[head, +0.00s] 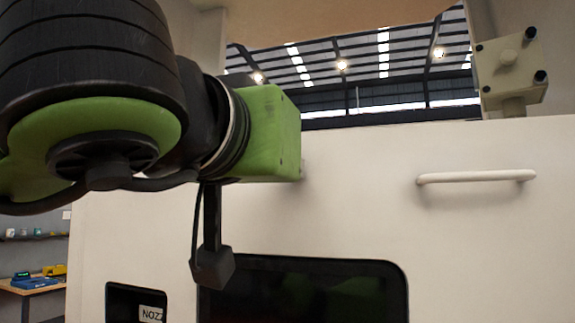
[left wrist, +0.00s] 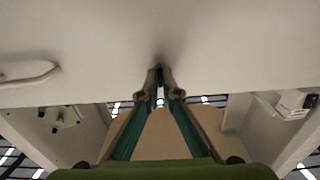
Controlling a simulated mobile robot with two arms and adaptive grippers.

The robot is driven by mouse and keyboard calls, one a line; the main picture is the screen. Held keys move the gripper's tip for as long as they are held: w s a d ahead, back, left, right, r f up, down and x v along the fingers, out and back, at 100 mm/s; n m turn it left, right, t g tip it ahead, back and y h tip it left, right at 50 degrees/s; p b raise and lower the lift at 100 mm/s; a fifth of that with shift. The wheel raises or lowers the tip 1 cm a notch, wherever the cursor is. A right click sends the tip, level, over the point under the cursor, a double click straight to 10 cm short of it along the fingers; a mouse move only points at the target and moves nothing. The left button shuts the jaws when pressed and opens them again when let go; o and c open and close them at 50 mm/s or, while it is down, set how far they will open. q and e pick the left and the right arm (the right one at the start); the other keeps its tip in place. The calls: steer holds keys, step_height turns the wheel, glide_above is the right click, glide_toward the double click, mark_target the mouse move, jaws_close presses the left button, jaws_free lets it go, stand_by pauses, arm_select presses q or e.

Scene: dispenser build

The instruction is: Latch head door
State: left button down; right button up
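The head door, a cream-white panel (head: 350,215) with a white bar handle (head: 477,177), fills the lower part of the head view. It also fills the top of the left wrist view (left wrist: 230,40), with the handle at the left there. My left gripper (left wrist: 160,75) has its teal fingers converging to nearly meeting dark tips at the panel's face, with nothing seen between them. Whether they touch it is unclear. In the head view my green wrist hides these fingers. A pale block with dark bolts (head: 510,65), possibly latch hardware, sits above the door's edge at right.
A dark screen (head: 300,290) and a small recess marked "NOZZ" (head: 137,302) are in the panel below my arm. A white fitting (left wrist: 297,103) is at the right of the left wrist view. A workbench (head: 38,284) stands far left.

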arm_select(q)
steer(key=c, duration=2.3)
jaws_free()
